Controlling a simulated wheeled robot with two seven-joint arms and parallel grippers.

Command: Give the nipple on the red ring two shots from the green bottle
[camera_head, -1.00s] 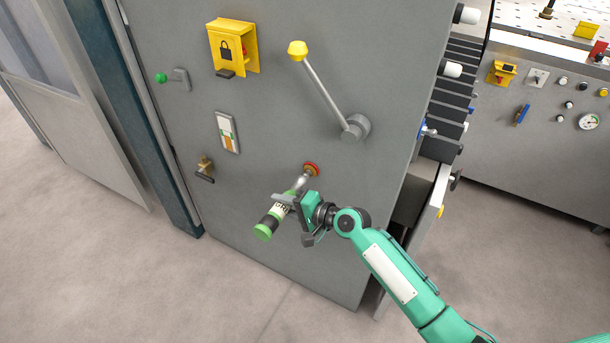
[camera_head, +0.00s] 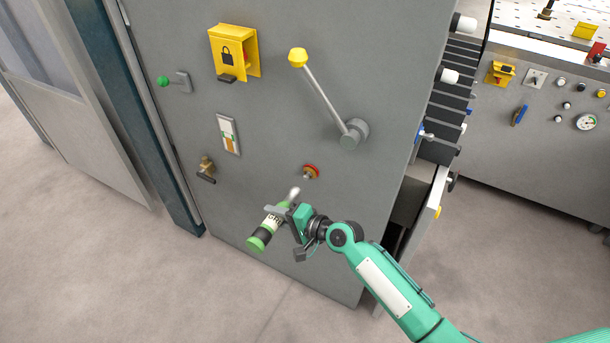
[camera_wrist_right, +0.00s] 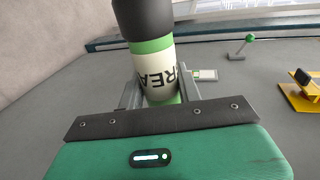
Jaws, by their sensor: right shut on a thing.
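The red ring (camera_head: 311,171) with the nipple at its middle sits low on the grey machine panel. My right gripper (camera_head: 280,211) is shut on the green bottle (camera_head: 258,240), a green, white and black bottle with a pale nozzle tip. The nozzle points up and right towards the red ring, with a visible gap between them. In the right wrist view the bottle (camera_wrist_right: 155,60) stands between the fingers, its lettered label facing the camera; its nozzle is hidden there. My left gripper is not in view.
On the same panel are a yellow-knobbed lever (camera_head: 325,95), a yellow lock bracket (camera_head: 233,53), a green-knobbed handle (camera_head: 174,81), a sight gauge (camera_head: 229,133) and a brass tap (camera_head: 206,169). An open drawer (camera_head: 428,205) juts out at the panel's right edge.

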